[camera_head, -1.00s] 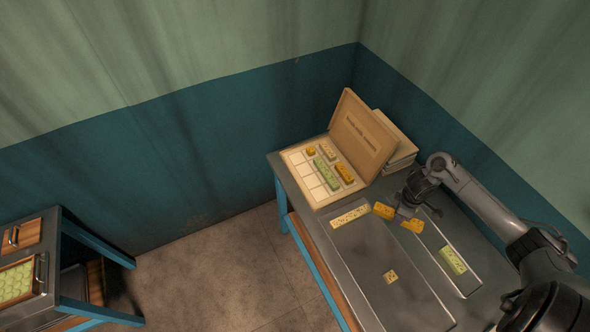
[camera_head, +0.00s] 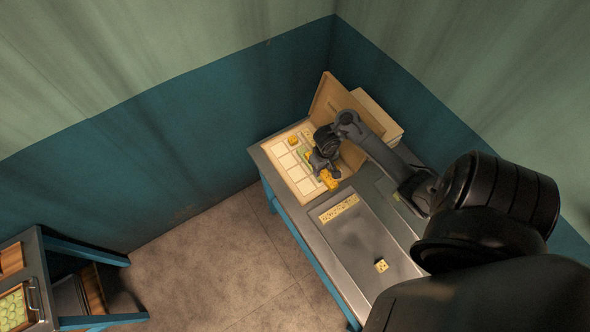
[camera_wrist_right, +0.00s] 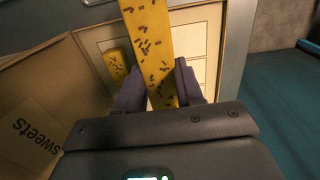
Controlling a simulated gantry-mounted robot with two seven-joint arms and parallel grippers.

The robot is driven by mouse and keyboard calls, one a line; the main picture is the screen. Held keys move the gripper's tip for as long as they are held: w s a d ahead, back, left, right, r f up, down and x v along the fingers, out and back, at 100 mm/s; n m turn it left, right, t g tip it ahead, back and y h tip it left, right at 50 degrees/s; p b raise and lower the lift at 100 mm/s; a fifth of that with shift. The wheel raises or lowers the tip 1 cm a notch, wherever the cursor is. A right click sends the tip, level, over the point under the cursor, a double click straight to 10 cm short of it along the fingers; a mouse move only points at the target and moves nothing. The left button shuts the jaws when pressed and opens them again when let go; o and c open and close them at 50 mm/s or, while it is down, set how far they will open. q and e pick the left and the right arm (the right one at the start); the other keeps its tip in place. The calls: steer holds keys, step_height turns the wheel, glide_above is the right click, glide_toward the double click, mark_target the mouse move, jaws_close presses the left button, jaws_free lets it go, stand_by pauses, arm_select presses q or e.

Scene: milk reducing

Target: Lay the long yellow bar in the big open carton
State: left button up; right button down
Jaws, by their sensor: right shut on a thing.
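The long yellow bar with dark specks (camera_head: 330,181) is in my right gripper (camera_head: 322,164), over the near right part of the open carton (camera_head: 289,164). In the right wrist view the bar (camera_wrist_right: 150,32) runs up between the two dark fingers of the gripper (camera_wrist_right: 160,88), which are shut on it. The carton's pale compartments (camera_wrist_right: 196,40) show beneath the bar. I cannot tell whether the bar touches the carton. A shorter yellow piece (camera_wrist_right: 115,66) lies in a compartment beside it. My wrist hides part of the carton in the head view. My left gripper is not in view.
The carton's raised lid (camera_head: 332,98) stands behind my right gripper, with a stack of boxes (camera_head: 377,112) behind it. A pale speckled bar (camera_head: 338,209) and a small yellow piece (camera_head: 381,265) lie on the table. Several carton compartments on the left are empty.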

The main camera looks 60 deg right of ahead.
steer(key=b, duration=0.4)
glide_above(297, 174)
step_height(297, 174, down, 6)
steer(key=shift+w+r, duration=0.1)
step_height(297, 174, down, 4)
steer(key=shift+r+b, duration=0.2)
steer(key=shift+b, duration=0.65)
steer(key=shift+f, duration=0.2)
steer(key=shift+f, duration=0.15)
steer(key=c, duration=0.7)
jaws_free()
